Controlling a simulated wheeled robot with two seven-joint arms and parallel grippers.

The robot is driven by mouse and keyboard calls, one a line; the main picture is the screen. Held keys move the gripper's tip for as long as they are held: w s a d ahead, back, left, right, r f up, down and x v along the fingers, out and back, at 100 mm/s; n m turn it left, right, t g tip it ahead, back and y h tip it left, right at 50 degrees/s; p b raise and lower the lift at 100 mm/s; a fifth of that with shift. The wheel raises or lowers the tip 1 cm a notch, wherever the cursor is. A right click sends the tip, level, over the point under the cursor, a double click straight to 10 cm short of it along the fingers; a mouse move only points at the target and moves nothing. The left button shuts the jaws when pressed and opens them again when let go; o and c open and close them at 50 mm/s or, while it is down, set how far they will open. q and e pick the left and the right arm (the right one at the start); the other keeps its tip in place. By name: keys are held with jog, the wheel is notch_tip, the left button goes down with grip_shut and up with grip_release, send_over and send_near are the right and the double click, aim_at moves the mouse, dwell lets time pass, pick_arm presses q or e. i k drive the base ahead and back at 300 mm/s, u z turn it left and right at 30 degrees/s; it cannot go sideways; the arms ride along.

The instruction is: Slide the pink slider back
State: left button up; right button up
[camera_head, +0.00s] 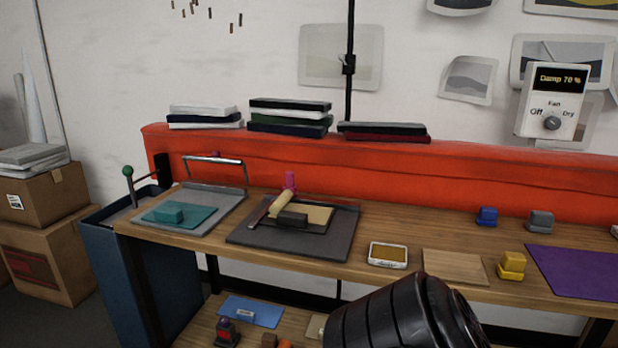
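A pink upright piece (290,181), which looks like the slider, stands at the back edge of a dark grey board (338,236) on the wooden bench. A cream roller-like piece (280,204) and a dark block (292,220) are in front of it, over a tan sheet (319,215). The foot of the pink piece is partly hidden. A small magenta spot also shows behind the metal bar of the left press. Neither gripper's fingers are in view. A black rounded part, apparently of my arm, covers the bottom middle.
The left press bed (228,203) carries a teal pad. An ink pad (388,255), a wooden plate (454,266), a yellow stamp (512,265) and a purple mat (580,272) lie to the right. Blue and grey stamps stand behind. A red backboard (480,175) borders the bench.

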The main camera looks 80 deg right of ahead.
aim_at(288, 189)
jog(key=k, duration=0.55)
jog(key=z, duration=0.8)
